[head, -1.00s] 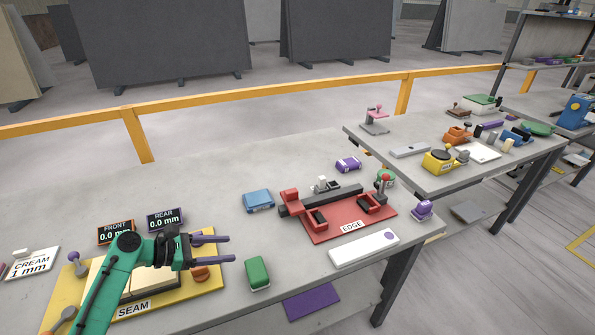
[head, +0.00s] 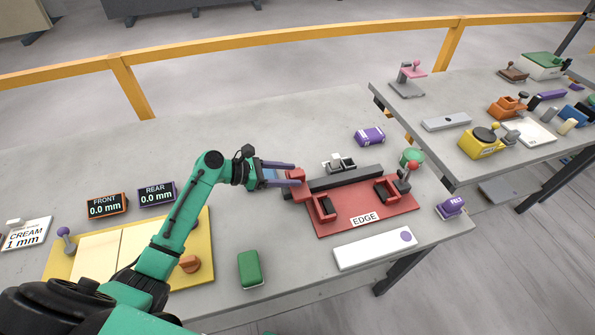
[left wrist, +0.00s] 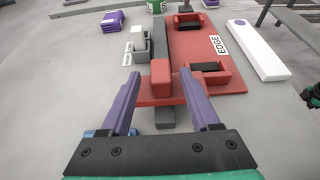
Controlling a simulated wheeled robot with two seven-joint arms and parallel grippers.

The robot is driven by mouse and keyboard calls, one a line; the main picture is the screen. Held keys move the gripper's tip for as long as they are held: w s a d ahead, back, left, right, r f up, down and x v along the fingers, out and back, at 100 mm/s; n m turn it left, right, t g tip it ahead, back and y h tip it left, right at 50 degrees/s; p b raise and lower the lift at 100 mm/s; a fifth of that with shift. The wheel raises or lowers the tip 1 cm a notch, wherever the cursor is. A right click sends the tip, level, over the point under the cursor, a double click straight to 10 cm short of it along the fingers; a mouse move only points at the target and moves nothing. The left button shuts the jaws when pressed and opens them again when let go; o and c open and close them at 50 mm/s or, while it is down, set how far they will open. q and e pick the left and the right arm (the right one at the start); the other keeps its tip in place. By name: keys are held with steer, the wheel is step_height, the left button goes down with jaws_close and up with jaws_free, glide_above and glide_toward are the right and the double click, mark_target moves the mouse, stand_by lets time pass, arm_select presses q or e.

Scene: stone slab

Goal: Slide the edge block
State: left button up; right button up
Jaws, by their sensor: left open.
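The red edge fixture (head: 350,217), labelled EDGE, lies on the stone bench. A long dark bar (head: 345,178) runs along its back side, with a red block (head: 296,174) at its left end. The block also shows in the left wrist view (left wrist: 160,77). My left gripper (head: 292,175) is open at this block. In the left wrist view its two purple fingers (left wrist: 160,82) stand on either side of the block, with visible gaps; contact cannot be told. Two red brackets with dark pads sit on the plate. My right gripper does not show clearly.
A white strip (head: 375,250) lies in front, a green block (head: 250,268) at front left. Small purple blocks (head: 369,136) (head: 451,206) lie behind and right.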

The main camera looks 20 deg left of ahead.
arm_select(q)
steer(key=x, duration=0.2)
steer(key=shift+w+d+f, duration=0.1)
steer(key=shift+w+d, duration=0.1)
steer(key=shift+d, duration=0.15)
steer(key=shift+s, duration=0.15)
steer(key=c, duration=0.4)
jaws_close()
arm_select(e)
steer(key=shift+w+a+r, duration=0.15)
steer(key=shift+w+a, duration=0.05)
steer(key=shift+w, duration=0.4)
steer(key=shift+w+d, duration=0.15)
